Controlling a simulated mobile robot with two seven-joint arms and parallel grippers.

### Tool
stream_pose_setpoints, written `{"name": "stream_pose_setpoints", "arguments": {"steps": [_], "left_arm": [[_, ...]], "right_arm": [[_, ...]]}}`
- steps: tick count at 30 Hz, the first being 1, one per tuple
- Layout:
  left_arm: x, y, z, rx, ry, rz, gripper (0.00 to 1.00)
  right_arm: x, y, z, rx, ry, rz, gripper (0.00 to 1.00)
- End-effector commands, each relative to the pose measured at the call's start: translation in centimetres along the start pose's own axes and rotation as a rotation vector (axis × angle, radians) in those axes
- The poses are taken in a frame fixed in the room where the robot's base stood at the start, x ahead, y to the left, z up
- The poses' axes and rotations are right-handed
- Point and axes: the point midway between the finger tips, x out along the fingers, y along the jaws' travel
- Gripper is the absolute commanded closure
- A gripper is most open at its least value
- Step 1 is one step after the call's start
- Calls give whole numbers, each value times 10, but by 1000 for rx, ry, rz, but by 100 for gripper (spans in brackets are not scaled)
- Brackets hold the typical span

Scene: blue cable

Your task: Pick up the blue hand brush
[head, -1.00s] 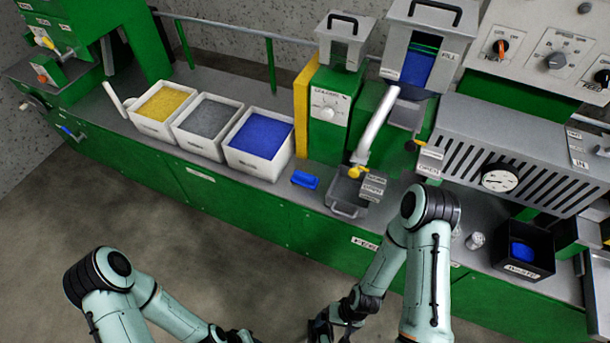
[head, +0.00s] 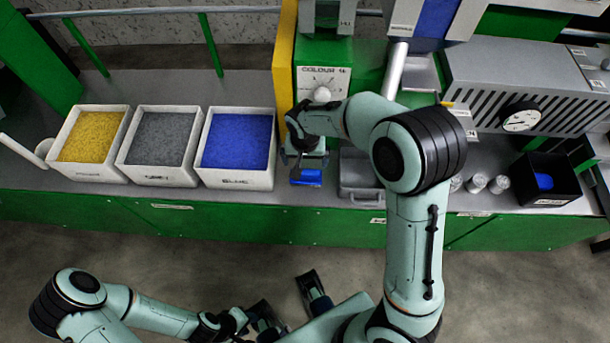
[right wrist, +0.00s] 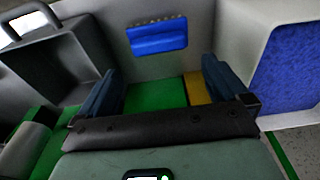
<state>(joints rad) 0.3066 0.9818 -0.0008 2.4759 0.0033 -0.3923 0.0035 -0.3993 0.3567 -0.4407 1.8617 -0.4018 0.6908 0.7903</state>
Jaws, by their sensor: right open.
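The blue hand brush (head: 306,178) lies on the grey bench top, between the blue granule box and a grey metal tray. In the right wrist view the blue brush (right wrist: 157,38) is whole in sight, with a row of short bristles along its upper edge. My right gripper (head: 305,163) is above the brush and covers part of it in the head view. In the right wrist view its two fingers (right wrist: 160,72) are wide apart and empty, with the brush beyond their tips. My left gripper (head: 277,317) is low in the head view, over the floor, away from the bench; its jaw state is unclear.
White boxes of yellow (head: 92,136), grey (head: 163,148) and blue (head: 237,142) granules stand left of the brush. The grey tray (head: 358,178) is close on its right, partly behind my right arm. Bench space before the brush is narrow.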

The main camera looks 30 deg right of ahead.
Motion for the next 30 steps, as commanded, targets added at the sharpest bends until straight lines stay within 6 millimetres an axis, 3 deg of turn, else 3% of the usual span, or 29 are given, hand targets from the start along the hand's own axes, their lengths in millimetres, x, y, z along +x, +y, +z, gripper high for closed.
{"name": "stream_pose_setpoints", "arguments": {"steps": [18,27,30], "left_arm": [[7,-1,-6,2,16,3,61],[7,-1,-6,2,17,3,61],[7,-1,-6,2,17,3,61]], "right_arm": [[72,2,5,-2,-2,0,0],[76,2,4,-2,0,-2,0],[76,2,4,-2,0,-2,33]]}}
